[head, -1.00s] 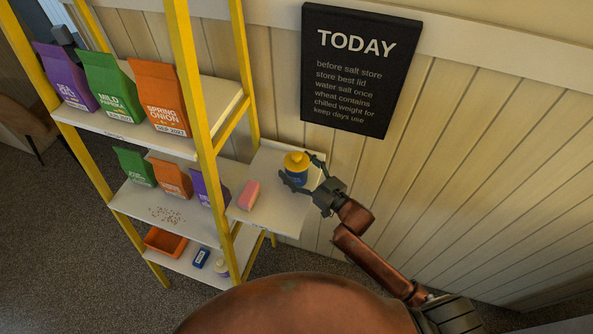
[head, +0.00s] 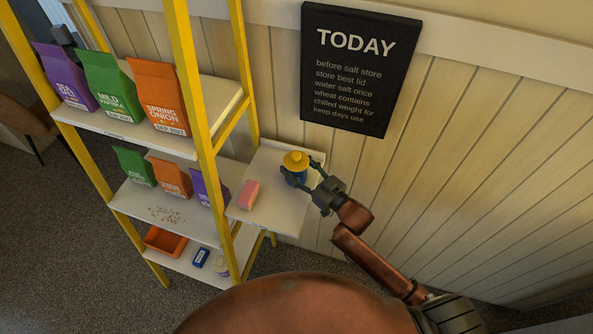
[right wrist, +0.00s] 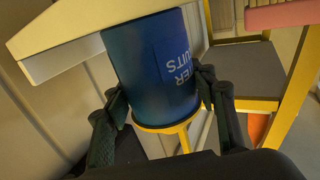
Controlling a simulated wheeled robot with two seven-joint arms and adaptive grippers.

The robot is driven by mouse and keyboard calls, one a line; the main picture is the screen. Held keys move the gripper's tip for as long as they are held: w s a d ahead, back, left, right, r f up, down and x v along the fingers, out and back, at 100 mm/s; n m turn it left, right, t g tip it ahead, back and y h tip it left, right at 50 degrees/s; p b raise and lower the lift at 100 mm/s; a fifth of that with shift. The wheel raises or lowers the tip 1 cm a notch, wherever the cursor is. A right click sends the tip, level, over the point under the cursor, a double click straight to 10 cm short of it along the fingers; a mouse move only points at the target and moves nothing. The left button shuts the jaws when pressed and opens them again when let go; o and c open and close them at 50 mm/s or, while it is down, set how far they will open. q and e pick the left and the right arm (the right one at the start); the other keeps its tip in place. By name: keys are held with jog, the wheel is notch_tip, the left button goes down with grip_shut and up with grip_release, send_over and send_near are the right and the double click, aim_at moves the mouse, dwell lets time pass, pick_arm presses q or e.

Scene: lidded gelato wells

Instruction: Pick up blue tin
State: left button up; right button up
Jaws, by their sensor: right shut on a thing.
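The blue tin (head: 296,176) with a yellow lid (head: 295,161) stands on the small white side table (head: 262,213) beside the shelf. My right gripper (head: 301,179) is shut on the tin, with a finger on either side of it. In the right wrist view the tin (right wrist: 155,70) fills the space between the fingers of the right gripper (right wrist: 160,105), with white lettering on its side. I cannot tell whether the tin is clear of the table. My left gripper is not in view.
A pink block (head: 249,194) lies on the table, left of the tin. The yellow-framed shelf (head: 205,130) with several bags stands to the left. A panelled wall with a black TODAY sign (head: 360,70) is behind.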

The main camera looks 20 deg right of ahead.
jog(key=shift+r, duration=0.85)
jog(key=s+a+r, duration=0.9)
jog(key=a+r, duration=0.1)
jog(key=r, duration=0.1)
jog(key=shift+s+r+b, duration=0.2)
jog(key=shift+s+b, duration=0.1)
jog(key=shift+b, duration=0.05)
